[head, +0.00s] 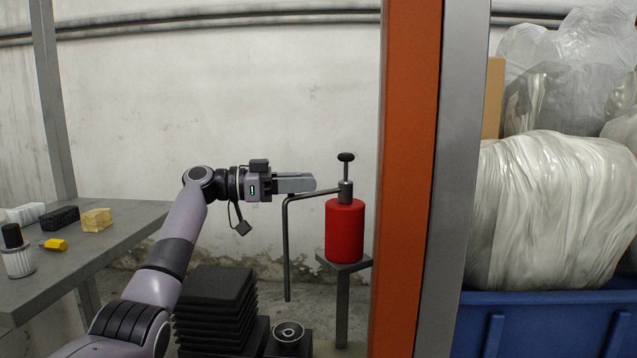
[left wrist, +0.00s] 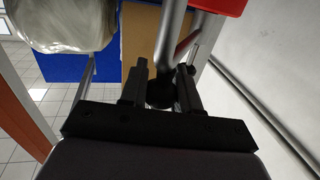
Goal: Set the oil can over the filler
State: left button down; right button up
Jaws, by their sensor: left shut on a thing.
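The oil can (head: 344,230) is a red cylinder with a grey neck, a black-knobbed plunger and a long grey spout bent downward at its left. It is upright at the small grey stand (head: 343,267); I cannot tell whether its base touches. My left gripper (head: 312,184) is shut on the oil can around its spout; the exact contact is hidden. In the left wrist view the fingers (left wrist: 168,92) flank the grey pipe, with the can's red body (left wrist: 220,6) at the top edge. The spout tip hangs above a dark, ring-topped filler (head: 289,331). My right gripper is out of view.
An orange upright (head: 405,170) stands just right of the can. A grey table (head: 95,250) at the left holds several small items. A blue bin (head: 545,325) with wrapped plastic is at the right.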

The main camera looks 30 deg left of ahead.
pick_arm(q)
jog(key=shift+a, duration=0.2)
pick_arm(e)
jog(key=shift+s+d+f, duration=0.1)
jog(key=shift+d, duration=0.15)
pick_arm(q)
jog(key=c, duration=0.8)
grip_release()
jog(key=shift+w, duration=0.1)
jog(key=shift+c, duration=0.2)
jog(key=v, duration=0.7)
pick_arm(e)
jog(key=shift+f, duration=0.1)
pick_arm(q)
jog(key=shift+a, duration=0.1)
